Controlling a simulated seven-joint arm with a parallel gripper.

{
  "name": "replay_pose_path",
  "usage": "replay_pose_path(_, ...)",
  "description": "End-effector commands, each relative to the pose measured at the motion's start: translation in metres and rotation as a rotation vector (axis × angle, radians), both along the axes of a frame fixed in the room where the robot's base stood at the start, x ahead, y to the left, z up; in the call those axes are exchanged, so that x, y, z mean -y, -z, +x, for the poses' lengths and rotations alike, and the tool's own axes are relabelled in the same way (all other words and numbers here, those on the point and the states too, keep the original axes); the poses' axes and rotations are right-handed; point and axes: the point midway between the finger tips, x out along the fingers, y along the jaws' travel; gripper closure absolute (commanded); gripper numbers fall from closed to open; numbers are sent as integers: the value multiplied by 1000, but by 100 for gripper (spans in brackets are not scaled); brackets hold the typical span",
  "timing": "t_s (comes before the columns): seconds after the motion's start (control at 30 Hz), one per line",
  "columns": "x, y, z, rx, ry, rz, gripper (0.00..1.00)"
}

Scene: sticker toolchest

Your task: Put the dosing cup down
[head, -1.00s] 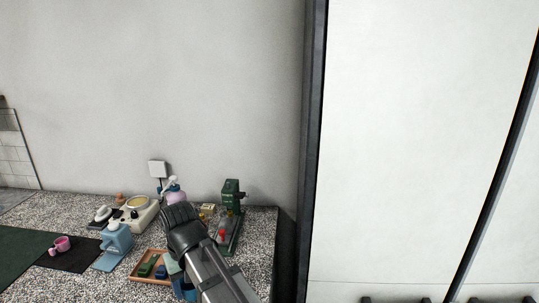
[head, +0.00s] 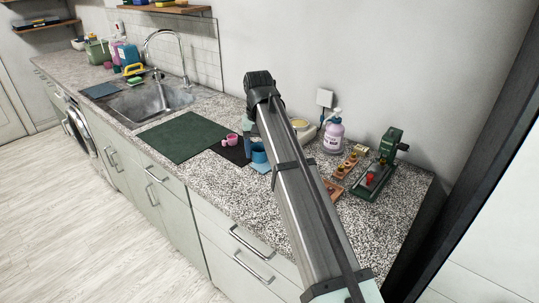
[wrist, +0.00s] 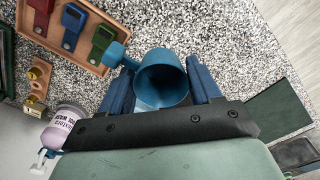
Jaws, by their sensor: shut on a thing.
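The dosing cup looks to be the blue cup (wrist: 158,92) held between the two blue fingers of my gripper (wrist: 161,75) in the wrist view. Its open mouth faces the camera and its handle points to the upper left. The speckled counter (wrist: 175,25) lies beyond the cup; I cannot tell how large the gap is. In the head view a blue cup (head: 259,153) shows beside my arm, and my fingers are hidden there.
A wooden tray (wrist: 92,65) with coloured pieces lies beside the cup in the wrist view. The head view shows a pink cup (head: 232,140), a green mat (head: 180,138), a lilac pump bottle (head: 334,134) and a green machine (head: 388,150). Speckled counter is bare at the front.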

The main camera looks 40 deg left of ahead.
Motion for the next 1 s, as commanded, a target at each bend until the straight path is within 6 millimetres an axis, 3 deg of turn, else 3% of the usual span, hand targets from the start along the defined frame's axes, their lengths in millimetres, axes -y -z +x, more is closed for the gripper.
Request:
replay_pose_path(0.23, 2, 11, -1, -4, 55, -6, 67)
replay_pose_path(0.5, 2, 53, -1, -4, 54, -6, 67)
replay_pose_path(1.0, 2, 99, -1, -3, 53, -5, 67)
